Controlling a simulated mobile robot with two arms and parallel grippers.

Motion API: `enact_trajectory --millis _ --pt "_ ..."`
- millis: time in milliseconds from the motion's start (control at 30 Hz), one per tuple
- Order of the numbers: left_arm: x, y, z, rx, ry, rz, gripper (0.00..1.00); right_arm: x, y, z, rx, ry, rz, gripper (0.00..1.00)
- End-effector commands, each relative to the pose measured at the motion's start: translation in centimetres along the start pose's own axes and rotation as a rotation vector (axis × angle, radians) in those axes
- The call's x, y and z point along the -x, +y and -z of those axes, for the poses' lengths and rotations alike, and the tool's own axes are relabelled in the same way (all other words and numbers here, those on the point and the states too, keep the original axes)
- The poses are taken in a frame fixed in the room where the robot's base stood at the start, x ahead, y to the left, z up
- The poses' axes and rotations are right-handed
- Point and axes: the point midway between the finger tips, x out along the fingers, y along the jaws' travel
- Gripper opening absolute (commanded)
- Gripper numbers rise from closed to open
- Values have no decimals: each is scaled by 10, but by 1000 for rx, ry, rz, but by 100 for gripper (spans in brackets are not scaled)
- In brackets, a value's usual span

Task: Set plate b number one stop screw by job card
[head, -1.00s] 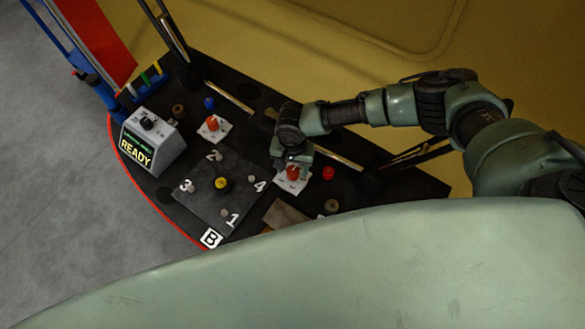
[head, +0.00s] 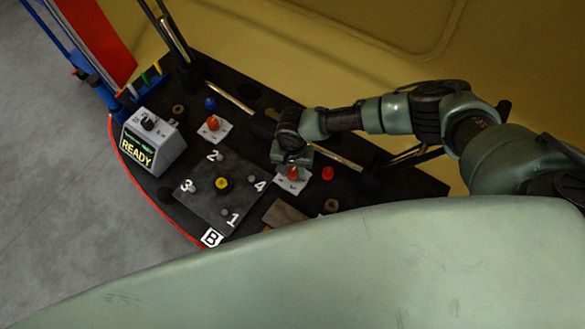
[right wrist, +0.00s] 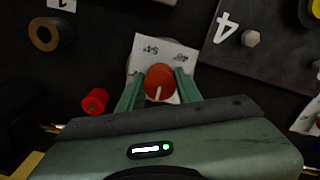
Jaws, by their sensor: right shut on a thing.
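Plate B (head: 205,208) is a dark plate with a yellow and black knob (head: 221,183) in its middle and pale screw heads by the numbers 1 to 4. The number one stop screw (head: 225,212) sits beside the white "1". My right gripper (right wrist: 160,85) is shut on a red-orange knob (right wrist: 160,81) with a pale pointer line, which stands on a white marked card (right wrist: 143,54) right of plate B. The same card shows in the head view (head: 292,185). The card's markings are too small to read surely. My left gripper is not in view.
A grey box (head: 153,141) with a dial shows "READY" at the left. A second orange knob (head: 213,123) stands on a white card behind plate B. A blue cap (head: 209,103), a red cap (head: 328,173) and a brown ring (head: 332,205) stand nearby.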

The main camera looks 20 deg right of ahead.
Motion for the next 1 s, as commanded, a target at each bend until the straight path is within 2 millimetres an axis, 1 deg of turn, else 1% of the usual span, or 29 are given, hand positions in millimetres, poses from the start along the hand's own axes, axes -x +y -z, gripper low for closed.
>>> enact_trajectory --millis 33,200,367,1000 --pt "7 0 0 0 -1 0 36 3 1 -1 16 -3 -1 0" --pt "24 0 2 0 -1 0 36 4 1 -3 121 -5 -1 0" --pt "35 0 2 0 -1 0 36 3 1 -2 259 -5 -2 0" --pt "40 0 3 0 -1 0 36 1 0 0 871 0 -1 0"
